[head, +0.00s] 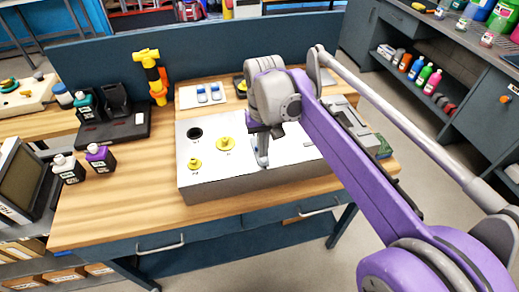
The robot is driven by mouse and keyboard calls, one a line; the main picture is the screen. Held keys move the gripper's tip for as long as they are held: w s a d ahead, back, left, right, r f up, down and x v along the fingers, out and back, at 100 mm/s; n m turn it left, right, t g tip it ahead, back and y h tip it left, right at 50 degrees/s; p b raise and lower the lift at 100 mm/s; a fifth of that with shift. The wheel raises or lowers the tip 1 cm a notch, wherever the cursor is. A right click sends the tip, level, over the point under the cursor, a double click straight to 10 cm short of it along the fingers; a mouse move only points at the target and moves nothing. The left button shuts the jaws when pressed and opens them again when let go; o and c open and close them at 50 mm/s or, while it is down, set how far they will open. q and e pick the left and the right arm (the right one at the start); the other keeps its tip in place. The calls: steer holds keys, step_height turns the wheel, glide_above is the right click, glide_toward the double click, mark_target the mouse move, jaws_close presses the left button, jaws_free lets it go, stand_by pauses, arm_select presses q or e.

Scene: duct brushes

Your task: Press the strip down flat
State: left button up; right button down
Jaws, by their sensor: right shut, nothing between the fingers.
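A grey metal box (215,186) with a pale top lies on the wooden bench. Its top carries a dark round hole (195,133), a larger yellow round fitting with a centre stub (226,143) and a smaller yellow one (195,163). My right gripper (262,160) points down over the middle of the box top, right of the larger yellow fitting. Its fingers are together and empty. The tips are at or just above the surface; I cannot tell if they touch. I cannot make out the strip; my gripper and arm hide part of the box top. My left gripper is out of view.
A tray with two blue-white items (208,94) lies behind the box. A yellow tool (152,75) stands behind left, near a black stand (112,130) and small bottles (100,157). Bare bench (120,205) lies front left. A grey device (352,128) sits right, behind my arm.

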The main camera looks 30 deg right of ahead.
steer(key=shift+f+b, duration=0.45)
steer(key=shift+f, duration=0.4)
stand_by(0.5)
steer(key=shift+r, duration=0.1)
steer(key=shift+r+p, duration=1.85)
steer(key=shift+r, duration=0.6)
